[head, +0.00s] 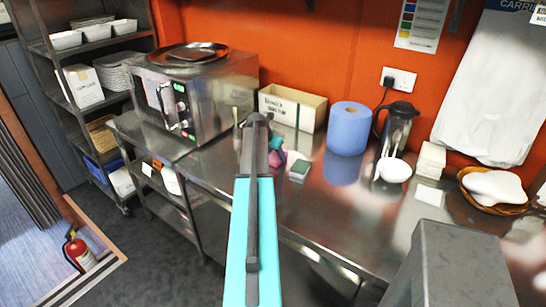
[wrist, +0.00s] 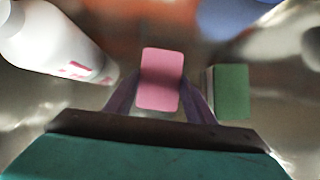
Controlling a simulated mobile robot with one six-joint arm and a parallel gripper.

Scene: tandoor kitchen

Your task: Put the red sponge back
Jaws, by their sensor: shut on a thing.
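The red sponge, which looks pink here, is a small rounded block (wrist: 160,78) in the middle of the wrist view. My gripper (wrist: 159,88) has its two purple fingers shut on the sponge's left and right sides. In the head view my arm hides most of the gripper, and a pink patch (head: 277,157) shows just right of the arm, over the steel counter. I cannot tell whether the sponge touches the counter.
A green sponge-like block (wrist: 232,92) lies close to the right of the gripper; it also shows in the head view (head: 299,171). A white bottle (wrist: 55,45) with pink print is close on the left. A blue roll (head: 348,128) and a cardboard box (head: 292,107) stand behind.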

